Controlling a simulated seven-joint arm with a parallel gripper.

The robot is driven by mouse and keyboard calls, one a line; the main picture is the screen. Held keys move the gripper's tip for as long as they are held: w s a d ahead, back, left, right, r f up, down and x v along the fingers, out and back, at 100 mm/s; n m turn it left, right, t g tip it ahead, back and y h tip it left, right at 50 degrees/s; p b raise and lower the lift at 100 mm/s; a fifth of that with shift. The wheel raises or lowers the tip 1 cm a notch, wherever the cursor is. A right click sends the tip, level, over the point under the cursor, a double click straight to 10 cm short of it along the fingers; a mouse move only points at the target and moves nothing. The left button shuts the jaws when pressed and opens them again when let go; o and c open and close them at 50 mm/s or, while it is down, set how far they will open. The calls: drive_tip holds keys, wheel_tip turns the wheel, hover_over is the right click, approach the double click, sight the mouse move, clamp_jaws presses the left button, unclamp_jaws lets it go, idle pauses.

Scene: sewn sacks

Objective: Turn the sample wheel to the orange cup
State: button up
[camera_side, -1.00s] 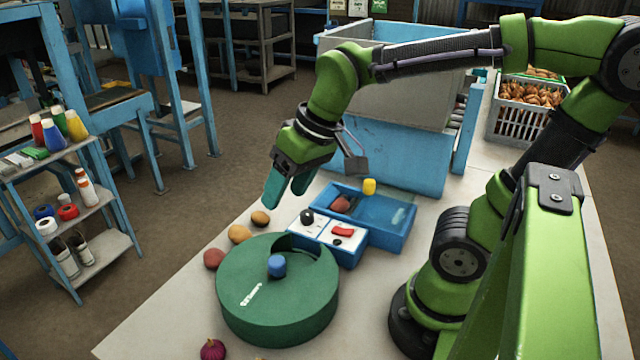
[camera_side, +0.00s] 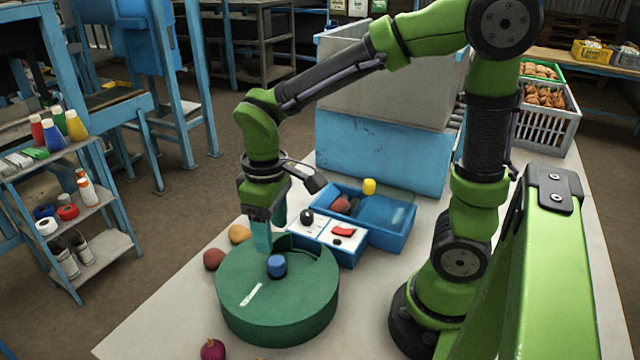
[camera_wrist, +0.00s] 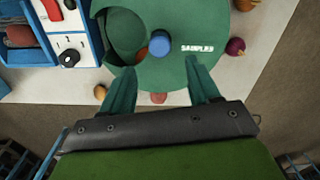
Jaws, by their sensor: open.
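The sample wheel (camera_side: 300,305) is a round green drum with white lettering on top. A blue knob (camera_side: 277,266) stands at its middle. In the wrist view the wheel (camera_wrist: 205,65) has a round cut-out (camera_wrist: 124,35), with something orange-red (camera_wrist: 143,54) showing at its edge. I cannot tell whether that is a cup; no orange cup is clearly seen. My gripper (camera_side: 270,230) is open and empty, pointing down at the wheel's far edge. In the wrist view the fingertips (camera_wrist: 161,70) are spread apart, with the blue knob (camera_wrist: 160,42) showing between and beyond them.
Potato-like lumps (camera_side: 239,234) lie left of the wheel; a purple onion (camera_side: 212,349) lies in front.

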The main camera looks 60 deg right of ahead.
sight(275, 260)
wheel_tip(275, 260, down, 7)
drive_tip(key=shift+f, duration=0.1)
idle(0.3)
clamp_jaws()
